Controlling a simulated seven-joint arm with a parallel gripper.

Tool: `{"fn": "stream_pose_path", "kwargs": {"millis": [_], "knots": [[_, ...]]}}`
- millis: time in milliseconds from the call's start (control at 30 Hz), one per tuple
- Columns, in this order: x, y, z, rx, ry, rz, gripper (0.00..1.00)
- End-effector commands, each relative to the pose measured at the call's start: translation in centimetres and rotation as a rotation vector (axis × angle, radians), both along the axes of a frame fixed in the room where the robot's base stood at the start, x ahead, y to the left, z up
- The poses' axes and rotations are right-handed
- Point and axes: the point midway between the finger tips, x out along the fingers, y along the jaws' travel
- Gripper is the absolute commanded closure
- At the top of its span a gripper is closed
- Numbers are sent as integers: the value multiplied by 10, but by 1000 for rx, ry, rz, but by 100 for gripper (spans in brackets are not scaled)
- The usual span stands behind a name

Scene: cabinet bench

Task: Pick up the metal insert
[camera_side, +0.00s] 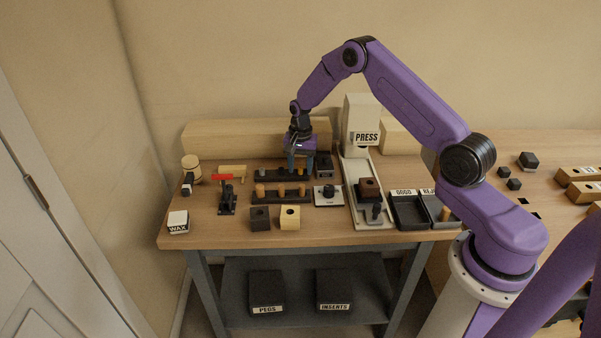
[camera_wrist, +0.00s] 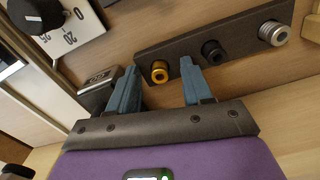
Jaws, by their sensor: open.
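A dark rack (camera_wrist: 215,42) holds three ring-shaped inserts in the wrist view. They are a silver metal insert (camera_wrist: 273,33) at the right end, a black insert (camera_wrist: 212,50) in the middle and a gold-coloured insert (camera_wrist: 160,72) at the left end. My gripper (camera_wrist: 158,66) is open, its blue fingertips apart on either side of the gold-coloured insert's place in the picture; I cannot tell the height gap. In the side view my gripper (camera_side: 301,166) is over the right end of the back rack (camera_side: 281,175). The silver insert (camera_side: 262,173) stands at that rack's left end.
A rack of wooden pegs (camera_side: 282,194) lies in front. The white press (camera_side: 361,125) stands to the right, with black trays (camera_side: 407,212) beside it. A red-handled clamp (camera_side: 226,195) is at left, and dark and pale blocks (camera_side: 290,217) are at the front.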

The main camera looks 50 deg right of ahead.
Motion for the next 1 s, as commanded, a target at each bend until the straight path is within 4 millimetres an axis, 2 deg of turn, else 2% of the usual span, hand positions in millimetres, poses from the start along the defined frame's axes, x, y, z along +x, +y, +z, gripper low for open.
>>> {"fn": "stream_pose_path", "kwargs": {"millis": [67, 100, 233, 667, 833, 933, 1000], "knots": [[0, 0, 0, 0, 0, 0, 50], [0, 0, 0, 0, 0, 0, 57], [0, 0, 0, 0, 0, 0, 99], [0, 0, 4, 0, 0, 0, 100], [0, 0, 18, 0, -1, 1, 100], [0, 0, 36, 0, -4, 0, 100], [-9, 2, 44, 0, -1, 1, 100]]}}
